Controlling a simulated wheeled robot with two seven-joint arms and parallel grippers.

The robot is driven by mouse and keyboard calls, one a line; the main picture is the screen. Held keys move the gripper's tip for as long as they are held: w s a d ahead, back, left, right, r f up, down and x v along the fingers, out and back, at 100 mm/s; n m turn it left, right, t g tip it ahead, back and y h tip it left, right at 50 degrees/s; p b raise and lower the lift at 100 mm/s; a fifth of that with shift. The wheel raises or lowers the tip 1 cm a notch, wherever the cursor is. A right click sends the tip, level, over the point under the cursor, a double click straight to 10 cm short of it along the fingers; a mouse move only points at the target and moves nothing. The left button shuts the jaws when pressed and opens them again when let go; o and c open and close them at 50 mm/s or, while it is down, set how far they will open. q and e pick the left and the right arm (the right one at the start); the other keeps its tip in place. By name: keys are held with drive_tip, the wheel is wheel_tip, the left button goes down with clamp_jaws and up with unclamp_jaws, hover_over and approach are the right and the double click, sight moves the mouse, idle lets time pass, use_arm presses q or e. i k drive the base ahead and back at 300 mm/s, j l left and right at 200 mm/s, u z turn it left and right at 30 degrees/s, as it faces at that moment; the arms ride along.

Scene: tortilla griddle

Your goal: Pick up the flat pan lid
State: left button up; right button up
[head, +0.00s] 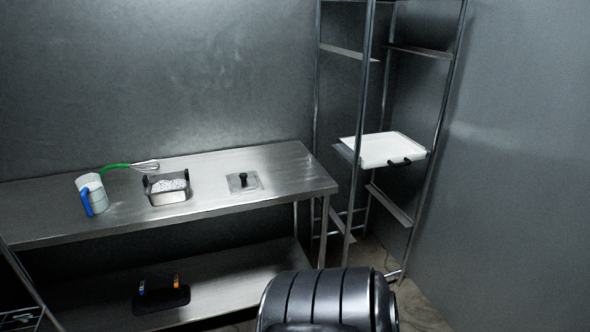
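The flat pan lid (236,183) lies on the steel table, right of the small metal pan.
The steel table (285,164) also holds a metal pan (170,198) with white contents, a whisk (118,166) with a green handle, and a white jug (93,190) with a blue handle. A black item (160,300) lies on the lower shelf. A rack with a white tray (375,150) stands right.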

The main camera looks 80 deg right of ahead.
sight(245, 182)
drive_tip(key=z, duration=2.15)
drive_tip(key=i+l+u, duration=0.2)
drive_tip(key=i+l, duration=0.4)
drive_tip(key=i+l+u, duration=0.2)
drive_tip(key=i+l, duration=0.35)
drive_tip(key=l, duration=0.15)
